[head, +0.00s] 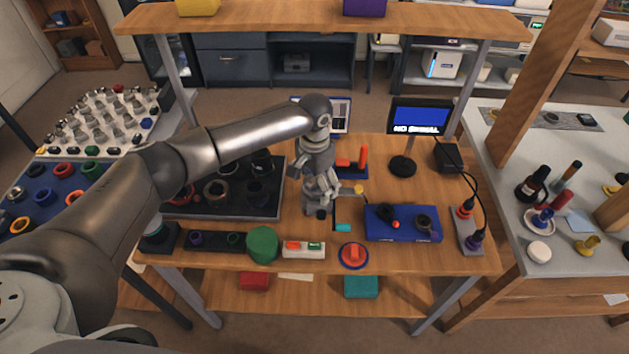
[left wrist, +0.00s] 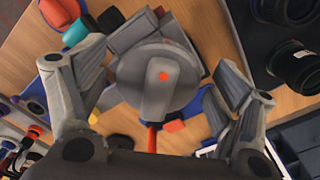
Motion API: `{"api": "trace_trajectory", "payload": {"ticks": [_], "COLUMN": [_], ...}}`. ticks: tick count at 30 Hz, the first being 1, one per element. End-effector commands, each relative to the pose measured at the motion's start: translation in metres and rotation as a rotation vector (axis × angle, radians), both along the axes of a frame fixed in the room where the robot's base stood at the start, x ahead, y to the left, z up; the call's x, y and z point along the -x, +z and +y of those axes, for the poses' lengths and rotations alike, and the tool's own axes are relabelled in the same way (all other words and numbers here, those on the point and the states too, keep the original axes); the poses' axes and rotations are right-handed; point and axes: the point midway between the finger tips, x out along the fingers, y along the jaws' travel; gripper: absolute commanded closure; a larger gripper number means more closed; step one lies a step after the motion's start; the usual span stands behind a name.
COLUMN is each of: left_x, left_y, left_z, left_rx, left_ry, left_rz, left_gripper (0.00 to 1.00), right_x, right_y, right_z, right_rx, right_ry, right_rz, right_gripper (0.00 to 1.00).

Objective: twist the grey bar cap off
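In the head view my left gripper (head: 321,190) points down over the middle of the workbench, and I cannot clearly tell the cap from the gripper there. My right gripper is not in view.
Close by are a red lever on a blue base (head: 350,172), a blue box (head: 375,229) with parts on it, a green cylinder (head: 263,244) and a red knob (head: 354,253). A dark tray (head: 225,209) of rings lies left. A monitor (head: 420,118) stands behind.

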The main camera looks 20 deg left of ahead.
Motion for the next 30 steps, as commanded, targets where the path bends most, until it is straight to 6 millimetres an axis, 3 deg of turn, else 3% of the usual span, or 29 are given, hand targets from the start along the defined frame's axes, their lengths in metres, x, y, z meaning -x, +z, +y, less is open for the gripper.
{"api": "trace_trajectory", "payload": {"ticks": [1,7,30], "left_x": [0.0,0.0,0.001], "left_y": [0.0,0.0,0.002], "left_z": [0.0,0.0,-0.002], "left_rx": [0.0,0.0,0.001], "left_ry": [0.0,0.0,0.22], "left_rz": [0.0,0.0,0.0], "left_gripper": [0.28,0.53,0.54], "right_x": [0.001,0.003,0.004], "right_y": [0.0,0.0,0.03], "right_z": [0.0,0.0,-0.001], "right_rx": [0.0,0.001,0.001], "right_ry": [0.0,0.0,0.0], "right_rz": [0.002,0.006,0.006], "right_gripper": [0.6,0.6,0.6]}}
